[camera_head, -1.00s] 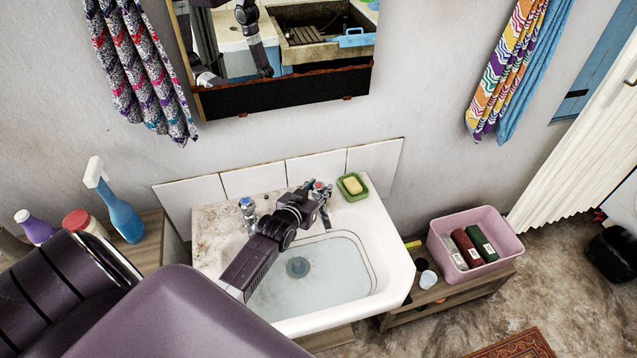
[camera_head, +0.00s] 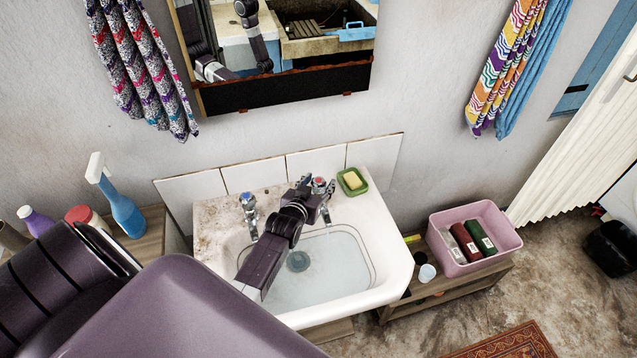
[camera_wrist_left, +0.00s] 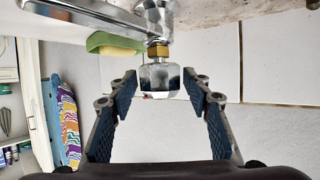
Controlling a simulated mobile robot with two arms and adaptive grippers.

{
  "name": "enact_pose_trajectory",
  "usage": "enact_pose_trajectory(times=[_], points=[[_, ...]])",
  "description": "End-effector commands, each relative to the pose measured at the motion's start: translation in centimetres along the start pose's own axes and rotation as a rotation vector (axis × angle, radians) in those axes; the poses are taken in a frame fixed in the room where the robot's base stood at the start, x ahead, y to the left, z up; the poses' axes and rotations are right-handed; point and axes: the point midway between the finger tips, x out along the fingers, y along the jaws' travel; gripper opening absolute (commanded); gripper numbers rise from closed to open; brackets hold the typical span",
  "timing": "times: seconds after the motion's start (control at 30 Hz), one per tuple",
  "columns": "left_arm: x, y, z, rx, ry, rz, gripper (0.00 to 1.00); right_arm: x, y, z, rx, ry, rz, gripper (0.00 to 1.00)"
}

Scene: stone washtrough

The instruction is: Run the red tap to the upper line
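The red-capped tap (camera_head: 319,183) stands at the back right of the white basin (camera_head: 394,262). Its chrome head (camera_wrist_left: 160,77) shows between my left fingertips in the left wrist view. My left gripper (camera_head: 309,187) is at this tap, its fingers apart on either side of the head, with small gaps showing. A thin stream of water (camera_head: 328,232) seems to fall below the spout. Clear bluish water (camera_head: 312,283) lies in the bowl over the drain. A dark line (camera_head: 371,258) runs round the bowl wall near the water's edge. My right gripper is not in view.
A blue-capped tap (camera_head: 248,209) stands left of my forearm. A green soap dish (camera_head: 352,182) sits close right of the red tap. A mirror (camera_head: 285,92) hangs above. A pink tub (camera_head: 505,241) stands on a low shelf at right.

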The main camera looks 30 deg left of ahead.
Motion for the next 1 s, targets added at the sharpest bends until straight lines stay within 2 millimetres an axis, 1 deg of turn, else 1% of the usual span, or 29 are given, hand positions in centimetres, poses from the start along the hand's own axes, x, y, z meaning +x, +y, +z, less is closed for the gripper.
enact_pose_trajectory(times=[0.3,0.47,0.57,0.9,1.0], points=[[-0.1,0.0,0.1,0.0,-0.001,0.0,0.49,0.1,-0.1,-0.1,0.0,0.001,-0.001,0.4],[-1.1,0.0,0.1,0.0,0.0,0.0,0.49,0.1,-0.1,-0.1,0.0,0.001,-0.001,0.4],[-2.4,0.0,0.1,0.001,-0.002,0.0,0.49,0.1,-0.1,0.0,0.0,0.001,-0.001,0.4],[-8.4,0.0,0.1,0.0,-0.003,0.0,0.49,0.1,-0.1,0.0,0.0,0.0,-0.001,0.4],[-9.9,0.0,0.0,-0.001,-0.001,0.0,0.49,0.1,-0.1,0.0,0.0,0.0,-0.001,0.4]])
